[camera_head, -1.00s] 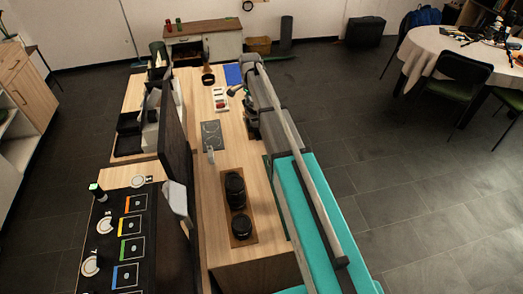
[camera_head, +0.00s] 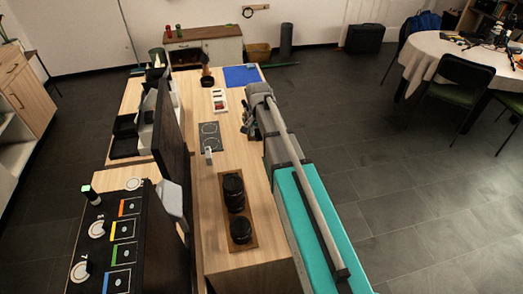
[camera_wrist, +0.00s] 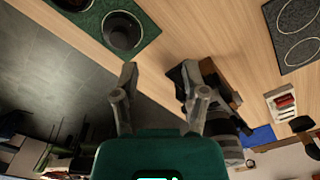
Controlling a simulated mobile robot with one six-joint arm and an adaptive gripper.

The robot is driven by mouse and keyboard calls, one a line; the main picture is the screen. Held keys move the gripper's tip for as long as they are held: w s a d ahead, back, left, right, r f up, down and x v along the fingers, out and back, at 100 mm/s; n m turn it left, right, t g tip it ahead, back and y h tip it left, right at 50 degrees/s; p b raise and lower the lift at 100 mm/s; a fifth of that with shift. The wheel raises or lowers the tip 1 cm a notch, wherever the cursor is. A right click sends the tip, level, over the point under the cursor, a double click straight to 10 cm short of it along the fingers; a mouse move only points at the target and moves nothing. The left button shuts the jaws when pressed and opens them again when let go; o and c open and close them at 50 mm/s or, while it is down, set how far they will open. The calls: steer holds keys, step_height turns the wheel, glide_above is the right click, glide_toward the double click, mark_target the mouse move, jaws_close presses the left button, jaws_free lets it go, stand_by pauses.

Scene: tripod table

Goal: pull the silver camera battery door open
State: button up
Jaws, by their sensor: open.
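I cannot make out the silver camera or its battery door in either view. A round table with a white cloth (camera_head: 428,46) stands at the upper right of the head view, with small dark gear (camera_head: 494,34) on it, too small to tell apart. My gripper (camera_wrist: 158,78) shows in the wrist view with its two fingers spread and nothing between them. In the head view my folded arm is above the right edge of the wooden counter, far from the round table, and the fingers are not clear.
Dark round pieces (camera_head: 235,190) stand on a tray on the wooden counter (camera_head: 215,180). A hob (camera_head: 210,136), a red-and-white holder (camera_head: 219,102) and a blue sheet (camera_head: 242,75) lie farther back. A dark chair (camera_head: 461,82) stands before the round table. The floor (camera_head: 370,170) between is clear.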

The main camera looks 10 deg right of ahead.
steer(key=shift+n, duration=0.9)
steer(key=s, duration=0.1)
steer(key=s+f+b, duration=0.1)
steer(key=s, duration=0.1)
steer(key=s+f, duration=0.1)
steer(key=shift+s+f+b, duration=0.15)
steer(key=shift+s+b, duration=0.2)
steer(key=shift+b, duration=0.05)
steer(key=s+n, duration=0.2)
steer(key=s, duration=0.3)
steer(key=s+n, duration=0.2)
steer(key=s, duration=0.3)
steer(key=s+n, duration=0.2)
steer(key=s, duration=0.3)
steer(key=shift+s+d, duration=0.1)
steer(key=shift+s, duration=0.1)
steer(key=shift+s, duration=0.15)
